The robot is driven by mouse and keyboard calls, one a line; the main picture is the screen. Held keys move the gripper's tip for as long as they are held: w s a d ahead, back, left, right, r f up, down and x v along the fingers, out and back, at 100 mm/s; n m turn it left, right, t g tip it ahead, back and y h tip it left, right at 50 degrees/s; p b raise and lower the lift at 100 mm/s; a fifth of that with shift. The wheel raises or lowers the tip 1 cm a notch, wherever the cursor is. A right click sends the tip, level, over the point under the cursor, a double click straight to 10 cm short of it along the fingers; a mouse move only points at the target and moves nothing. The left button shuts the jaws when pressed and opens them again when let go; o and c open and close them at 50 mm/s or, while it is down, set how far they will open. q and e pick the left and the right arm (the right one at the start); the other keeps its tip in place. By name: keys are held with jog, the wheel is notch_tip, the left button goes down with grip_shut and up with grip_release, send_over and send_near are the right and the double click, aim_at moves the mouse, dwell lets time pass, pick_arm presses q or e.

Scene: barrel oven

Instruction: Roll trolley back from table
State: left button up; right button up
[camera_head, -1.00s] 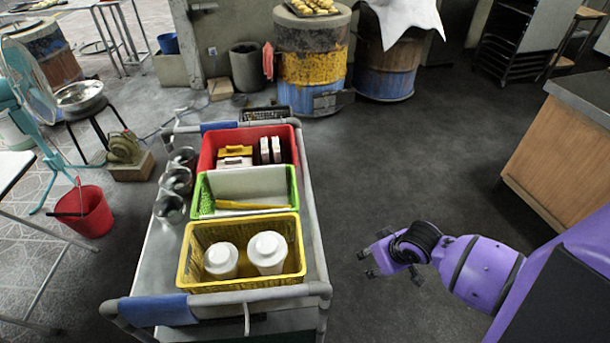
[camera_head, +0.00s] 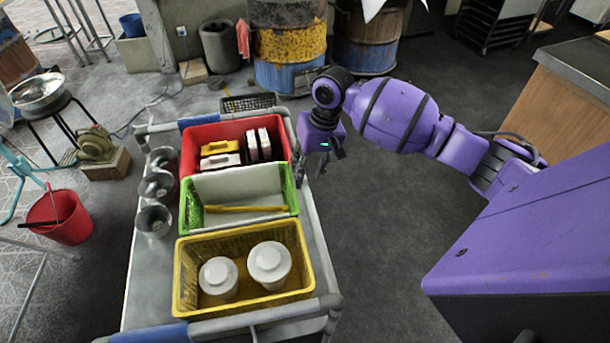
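The grey metal trolley (camera_head: 152,262) stands left of centre, with blue grips on its near and far bars. It carries a red crate (camera_head: 192,152), a green crate (camera_head: 292,192) and a yellow crate (camera_head: 307,265), plus several metal cups along its left side. My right gripper (camera_head: 320,168) points down at the trolley's right side rail, beside the red and green crates. Its fingers look spread and hold nothing visible. I cannot tell whether they touch the rail. My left gripper is out of view.
Barrels (camera_head: 290,40) stand beyond the trolley's far end. A red bucket (camera_head: 70,225) and a stool with a metal bowl (camera_head: 40,92) are on the left. A wood-sided counter (camera_head: 560,105) is at the right. Dark floor right of the trolley is clear.

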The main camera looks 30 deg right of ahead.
aim_at(305, 180)
jog(key=f, duration=0.3)
jog(key=shift+w+a, duration=0.3)
jog(key=shift+w, duration=0.1)
jog(key=shift+s, duration=0.1)
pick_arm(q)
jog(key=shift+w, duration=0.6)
pick_arm(e)
jog(key=shift+f, duration=0.1)
grip_shut()
